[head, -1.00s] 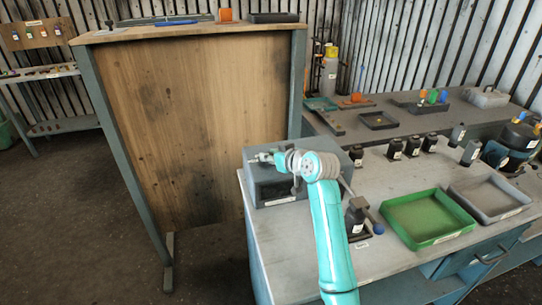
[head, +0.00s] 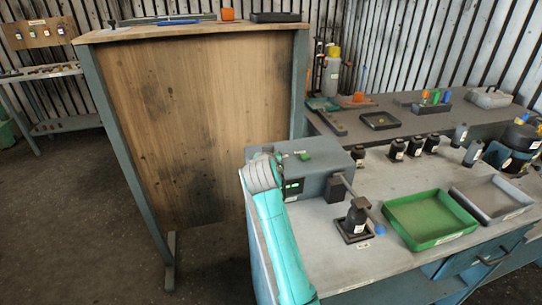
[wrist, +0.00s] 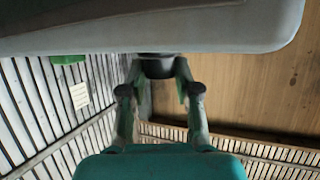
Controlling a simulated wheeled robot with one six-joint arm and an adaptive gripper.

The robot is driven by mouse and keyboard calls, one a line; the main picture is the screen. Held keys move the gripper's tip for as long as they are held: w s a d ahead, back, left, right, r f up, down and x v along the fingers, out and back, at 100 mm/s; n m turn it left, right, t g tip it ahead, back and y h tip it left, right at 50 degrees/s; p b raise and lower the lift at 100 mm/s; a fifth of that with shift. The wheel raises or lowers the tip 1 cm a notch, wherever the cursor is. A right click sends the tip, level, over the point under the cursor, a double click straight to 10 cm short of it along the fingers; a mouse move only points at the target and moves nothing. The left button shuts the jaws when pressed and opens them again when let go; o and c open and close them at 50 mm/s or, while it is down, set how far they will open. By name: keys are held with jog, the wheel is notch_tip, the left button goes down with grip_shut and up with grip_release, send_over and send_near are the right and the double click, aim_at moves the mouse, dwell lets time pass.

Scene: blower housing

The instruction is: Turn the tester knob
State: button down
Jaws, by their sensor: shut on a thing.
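The tester is a grey box (head: 325,160) with a green button (head: 304,155) on top, at the left end of the grey bench. In the wrist view its grey casing (wrist: 150,28) fills the top. A dark round knob (wrist: 158,67) sticks out from under the casing edge there. My gripper (wrist: 160,76) has one finger on each side of the knob and is shut on it. In the head view my teal arm reaches up to the box's left front, and the knob and fingertips are hidden.
Right of the tester stand a small lever press (head: 356,217), a green tray (head: 430,219) and a grey tray (head: 493,198). Several black bottles line the bench behind. A tall wooden panel (head: 195,130) stands close on the left.

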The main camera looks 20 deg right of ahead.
jog(key=shift+f+m+h, duration=0.1)
jog(key=shift+m+h, duration=0.2)
jog(key=c, duration=0.8)
grip_release()
jog(key=shift+s+a, duration=0.1)
jog(key=v, duration=1.1)
jog(key=shift+s+a+r, duration=0.1)
jog(key=shift+s+r, duration=0.2)
jog(key=shift+r, duration=0.05)
